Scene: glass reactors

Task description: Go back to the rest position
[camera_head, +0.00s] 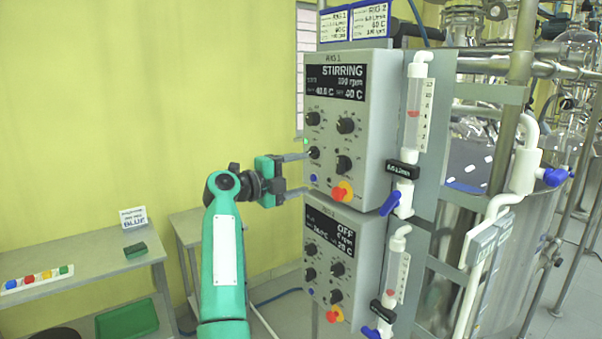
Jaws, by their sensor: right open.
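My right gripper (296,174) is in the middle of the head view, at the end of my green arm. It is open, with its two fingers apart and pointing right at the upper control box (375,75). The fingertips are close to the left-hand knobs of that box; I cannot tell whether they touch it. Nothing shows between the fingers. The upper box's display reads STIRRING, and a green light shows at its left edge. My left gripper is not in view.
A lower control box (348,254) reading OFF is below. Flow meters (415,120) and a steel vessel (470,175) with pipes stand to the right. A grey table (90,260) holds colored blocks (37,278) at the left. Open room lies before the yellow wall.

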